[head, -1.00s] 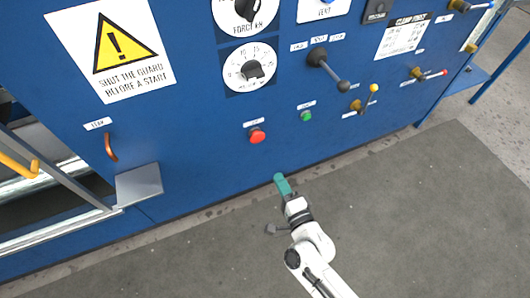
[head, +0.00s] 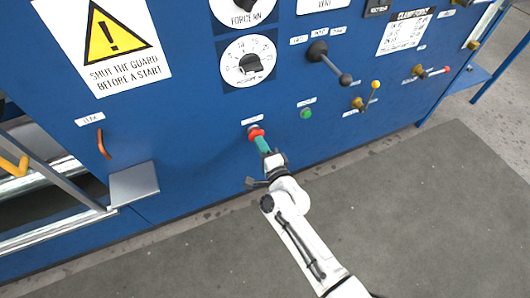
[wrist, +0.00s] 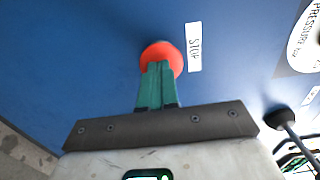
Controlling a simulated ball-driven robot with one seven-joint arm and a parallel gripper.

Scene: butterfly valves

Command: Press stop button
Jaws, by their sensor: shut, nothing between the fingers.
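The red stop button (head: 255,132) sticks out of the blue panel in the head view. In the wrist view the red button (wrist: 163,53) is just beyond my fingertips, beside a white label reading STOP (wrist: 193,47). My gripper (head: 262,143) is shut, its green fingers together and empty. In the wrist view the tips of my gripper (wrist: 160,66) overlap the lower part of the button. They are at or very close to its face; I cannot tell if they touch or if the button is pushed in.
A green button (head: 306,113) sits right of the red one. A black-knobbed lever (head: 330,65) and a yellow-knobbed lever (head: 368,95) stick out further right. A grey ledge (head: 134,184) juts out at the lower left. The floor (head: 400,220) before the panel is clear.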

